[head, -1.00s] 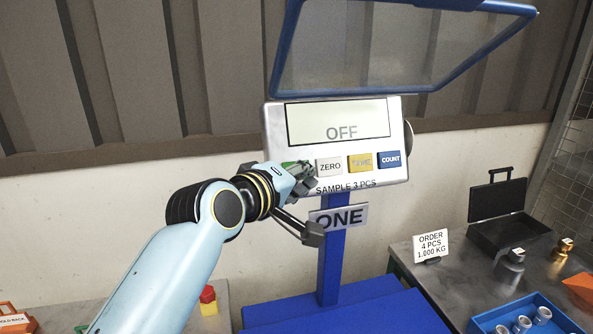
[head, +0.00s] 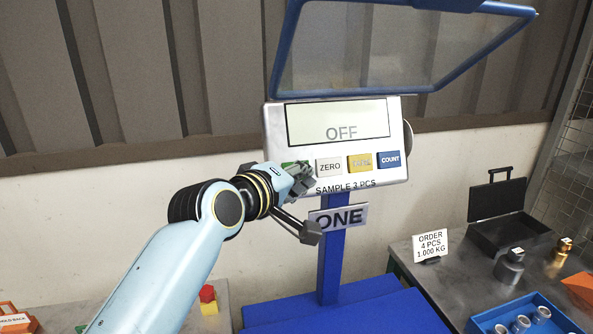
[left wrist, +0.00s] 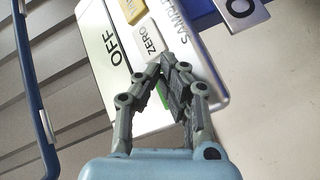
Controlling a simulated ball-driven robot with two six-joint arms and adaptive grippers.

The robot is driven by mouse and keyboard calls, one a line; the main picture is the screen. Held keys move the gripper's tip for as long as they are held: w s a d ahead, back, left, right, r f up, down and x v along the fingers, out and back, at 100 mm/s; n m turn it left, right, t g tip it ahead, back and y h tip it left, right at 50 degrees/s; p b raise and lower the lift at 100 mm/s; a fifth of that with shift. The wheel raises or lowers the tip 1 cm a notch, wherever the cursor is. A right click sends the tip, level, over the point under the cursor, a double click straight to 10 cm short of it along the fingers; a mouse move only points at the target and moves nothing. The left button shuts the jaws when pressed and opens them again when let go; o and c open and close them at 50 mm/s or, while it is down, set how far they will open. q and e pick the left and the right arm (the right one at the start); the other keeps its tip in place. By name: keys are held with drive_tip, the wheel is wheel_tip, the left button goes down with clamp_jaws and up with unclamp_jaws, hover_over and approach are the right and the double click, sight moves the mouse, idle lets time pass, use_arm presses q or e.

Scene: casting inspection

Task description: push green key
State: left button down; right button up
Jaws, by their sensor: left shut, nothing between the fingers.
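The green key (head: 290,165) is at the left end of the key row on the scale's indicator, mostly hidden behind my left gripper. A sliver of the green key also shows between the fingers in the left wrist view (left wrist: 163,96). The indicator panel (head: 272,128) has a display (head: 337,122) reading OFF. My left gripper (head: 308,172) is shut and empty, with its fingertips at the panel by the green key, close to the white ZERO key (head: 329,165). In the left wrist view the fingertips (left wrist: 168,66) meet near the panel; contact cannot be told. My right gripper is not in view.
The yellow key (head: 360,162) and blue COUNT key (head: 389,160) lie right of ZERO. A blue-framed clear lid (head: 400,50) stands above. A ONE sign (head: 338,217) hangs below. The right table holds an order card (head: 431,245), an open black case (head: 507,229) and a blue tray (head: 560,320).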

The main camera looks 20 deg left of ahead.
use_arm(q)
drive_tip(key=shift+r, duration=0.1)
drive_tip(key=shift+s+d+r+p, duration=0.2)
drive_tip(key=shift+s+p, duration=0.05)
drive_tip(key=shift+p, duration=0.3)
drive_tip(key=shift+s, duration=0.1)
drive_tip(key=shift+f, duration=0.1)
